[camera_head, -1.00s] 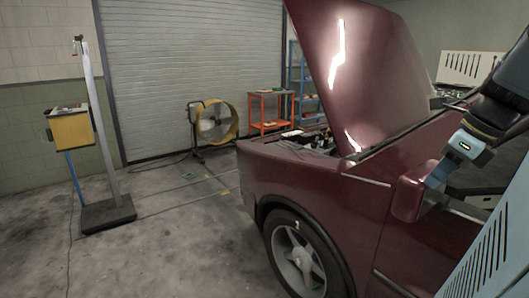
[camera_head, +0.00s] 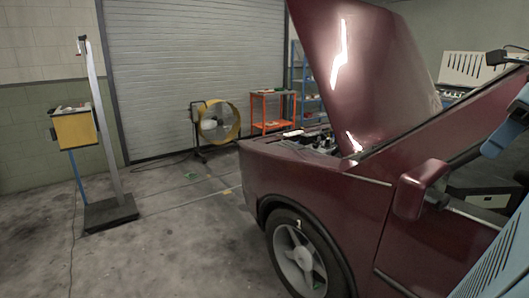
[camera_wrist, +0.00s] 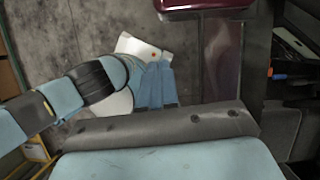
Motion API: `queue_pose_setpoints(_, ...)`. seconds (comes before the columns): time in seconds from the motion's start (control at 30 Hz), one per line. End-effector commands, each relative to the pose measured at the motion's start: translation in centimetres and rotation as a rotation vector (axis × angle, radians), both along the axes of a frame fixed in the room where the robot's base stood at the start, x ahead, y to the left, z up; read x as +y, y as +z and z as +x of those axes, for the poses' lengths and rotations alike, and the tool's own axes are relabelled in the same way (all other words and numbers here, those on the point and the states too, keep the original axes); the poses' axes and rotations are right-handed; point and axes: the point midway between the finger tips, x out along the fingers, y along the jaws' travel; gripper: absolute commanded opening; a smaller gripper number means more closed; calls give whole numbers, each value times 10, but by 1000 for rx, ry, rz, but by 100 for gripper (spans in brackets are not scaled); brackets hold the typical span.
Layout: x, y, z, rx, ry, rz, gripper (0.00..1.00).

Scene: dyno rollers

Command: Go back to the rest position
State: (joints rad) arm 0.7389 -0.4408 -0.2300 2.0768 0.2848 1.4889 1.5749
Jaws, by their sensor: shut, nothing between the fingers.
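My gripper (camera_wrist: 165,126) fills the lower part of the wrist view as a dark bar in front of a blue-grey body. It is shut and nothing shows in its grip. Blue and black links of my own arm run along the left of that view. In the head view a blue link of my arm (camera_head: 506,125) shows at the right edge, in front of the car's windscreen area.
A dark red car (camera_head: 330,190) with its hood (camera_head: 360,70) raised stands close at the right; its side mirror (camera_head: 418,190) sticks out. A yellow fan (camera_head: 217,121), an orange cart (camera_head: 272,112) and a stand (camera_head: 103,140) are farther off.

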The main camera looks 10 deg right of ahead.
Motion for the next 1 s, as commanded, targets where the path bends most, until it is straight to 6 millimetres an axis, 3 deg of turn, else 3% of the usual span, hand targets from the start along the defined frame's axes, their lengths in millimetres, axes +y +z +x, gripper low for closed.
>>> queue_pose_setpoints(0.33, 1, 3, -1, -9, 4, -6, 0)
queue_pose_setpoints(0.47, 11, 8, 16, -59, 83, -26, 0)
queue_pose_setpoints(0.7, 62, -19, 40, -136, 581, -247, 0)
queue_pose_setpoints(1.0, 128, -61, 53, -226, 1329, -589, 0)
